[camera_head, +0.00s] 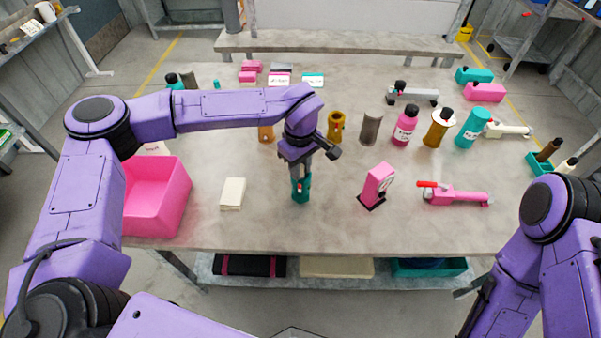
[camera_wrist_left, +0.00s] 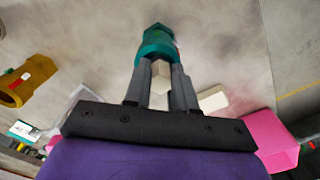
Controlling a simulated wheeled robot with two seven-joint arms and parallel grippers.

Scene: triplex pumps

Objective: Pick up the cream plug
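My left gripper (camera_head: 301,176) points down at the teal upright body (camera_head: 301,189) near the table's front middle. In the left wrist view, a small cream piece, which looks like the cream plug (camera_wrist_left: 160,76), sits between my left fingers (camera_wrist_left: 160,84). It fills the gap between them, so the gripper looks shut on it. The teal body (camera_wrist_left: 157,42) lies just beyond the fingertips; whether the plug touches it I cannot tell. In the head view the fingers hide the plug. My right forearm shows at the lower right, but its gripper does not.
A cream block (camera_head: 232,194) and a pink bin (camera_head: 157,197) stand left of the gripper. A pink gauge (camera_head: 377,185) and a pink tool with a red handle (camera_head: 457,195) stand right. Bottles and cylinders line the back. The table's front edge is close.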

